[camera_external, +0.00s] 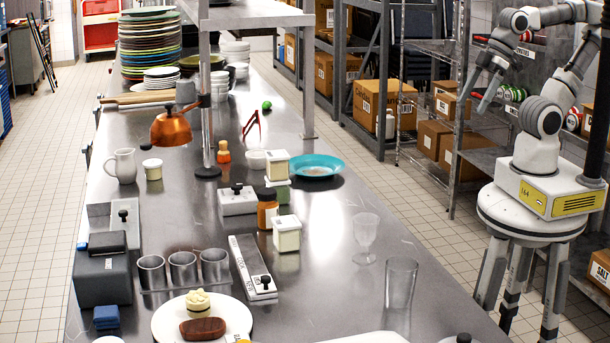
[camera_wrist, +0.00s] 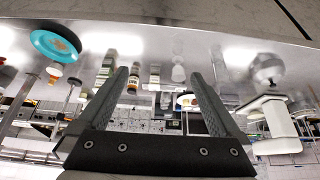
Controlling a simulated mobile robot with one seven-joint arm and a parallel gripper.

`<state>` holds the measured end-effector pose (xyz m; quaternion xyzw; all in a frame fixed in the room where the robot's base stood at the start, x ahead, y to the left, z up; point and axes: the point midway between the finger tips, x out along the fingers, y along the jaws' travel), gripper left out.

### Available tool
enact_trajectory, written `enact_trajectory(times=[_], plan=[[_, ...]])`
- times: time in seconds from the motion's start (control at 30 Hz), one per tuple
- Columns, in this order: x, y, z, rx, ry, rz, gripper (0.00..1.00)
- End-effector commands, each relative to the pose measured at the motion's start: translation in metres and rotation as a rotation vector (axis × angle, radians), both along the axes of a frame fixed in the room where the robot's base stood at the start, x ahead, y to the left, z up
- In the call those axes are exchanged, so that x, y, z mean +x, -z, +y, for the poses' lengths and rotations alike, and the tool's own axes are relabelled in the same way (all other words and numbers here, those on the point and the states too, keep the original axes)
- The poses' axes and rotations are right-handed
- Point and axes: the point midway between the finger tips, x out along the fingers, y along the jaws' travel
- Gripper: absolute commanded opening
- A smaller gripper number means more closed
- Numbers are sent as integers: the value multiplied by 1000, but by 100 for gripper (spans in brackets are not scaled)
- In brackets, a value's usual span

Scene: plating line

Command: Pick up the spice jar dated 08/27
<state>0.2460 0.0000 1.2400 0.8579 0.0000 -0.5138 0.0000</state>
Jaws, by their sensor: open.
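No date is readable, so I cannot tell which is dated 08/27. My gripper (camera_external: 486,98) is raised at the right, well away from these jars. In the wrist view my gripper (camera_wrist: 158,74) is open and empty, with small, upside-down jars (camera_wrist: 106,68) beyond its fingers.
A turquoise plate (camera_external: 316,168) lies behind the jars. Two clear glasses (camera_external: 400,283) stand near the counter's right edge. Lidded steel bins (camera_external: 250,268), a copper lamp (camera_external: 171,129) and a post (camera_external: 206,120) stand around the jars. Shelving (camera_external: 480,155) with boxes is behind my arm.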

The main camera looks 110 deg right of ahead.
Motion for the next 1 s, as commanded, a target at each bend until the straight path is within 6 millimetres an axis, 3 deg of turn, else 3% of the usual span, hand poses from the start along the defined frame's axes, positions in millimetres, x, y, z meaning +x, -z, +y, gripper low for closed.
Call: enact_trajectory(times=[0.4, 0.53, 0.67, 1.0], plan=[[1, 1, 0, 0, 0, -1, 100], [15, 8, -1, 5, 7, -19, 100], [55, 26, -6, 17, 27, -76, 100], [193, 90, -36, 25, 108, -301, 100]])
